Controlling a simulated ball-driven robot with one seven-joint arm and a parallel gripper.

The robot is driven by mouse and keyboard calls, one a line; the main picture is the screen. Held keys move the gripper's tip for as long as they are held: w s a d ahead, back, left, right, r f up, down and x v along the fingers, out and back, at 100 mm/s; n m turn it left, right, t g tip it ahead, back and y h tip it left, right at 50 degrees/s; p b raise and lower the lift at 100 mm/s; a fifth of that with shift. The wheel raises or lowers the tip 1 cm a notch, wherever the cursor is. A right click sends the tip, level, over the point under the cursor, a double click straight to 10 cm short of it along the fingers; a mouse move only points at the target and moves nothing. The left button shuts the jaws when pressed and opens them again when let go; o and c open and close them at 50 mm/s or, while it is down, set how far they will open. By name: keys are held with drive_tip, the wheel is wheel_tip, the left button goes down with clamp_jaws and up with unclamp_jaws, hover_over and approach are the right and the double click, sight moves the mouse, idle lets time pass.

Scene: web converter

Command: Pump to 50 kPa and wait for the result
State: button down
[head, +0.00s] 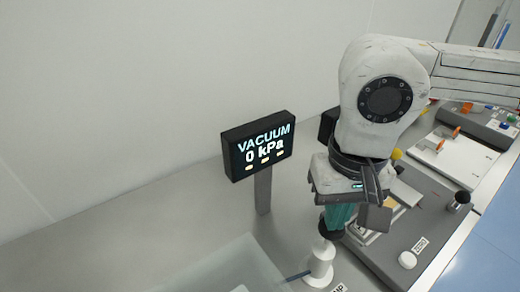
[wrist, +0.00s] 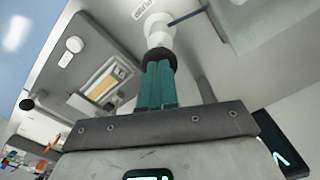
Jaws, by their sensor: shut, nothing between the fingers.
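The vacuum display (head: 258,146) stands on a grey post and reads "VACUUM 0 kPa", with small lit marks below the text. The white pump (head: 320,264) stands on the bench below my gripper, and its black top (head: 331,232) is at my fingertips. In the wrist view the white pump (wrist: 158,30) shows beyond the black top (wrist: 159,58), near a label reading "PUMP". My gripper (head: 336,222) points down, its teal fingers together with nothing between them. I cannot tell whether the fingertips press on the black top or just hover at it.
A blue tube (head: 297,276) runs left from the pump towards a clear-walled box (head: 225,270) at the bottom. A grey device (head: 430,216) with a white button labelled "ZERO" (head: 407,260) and a dark knob (head: 461,199) stands right of the pump. More equipment lies behind it.

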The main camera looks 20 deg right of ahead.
drive_tip(key=shift+f+b, duration=1.35)
drive_tip(key=shift+f, duration=0.2)
drive_tip(key=shift+r, duration=0.1)
drive_tip(key=shift+r+p, duration=1.35)
drive_tip(key=shift+r, duration=1.1)
drive_tip(key=shift+f, duration=0.1)
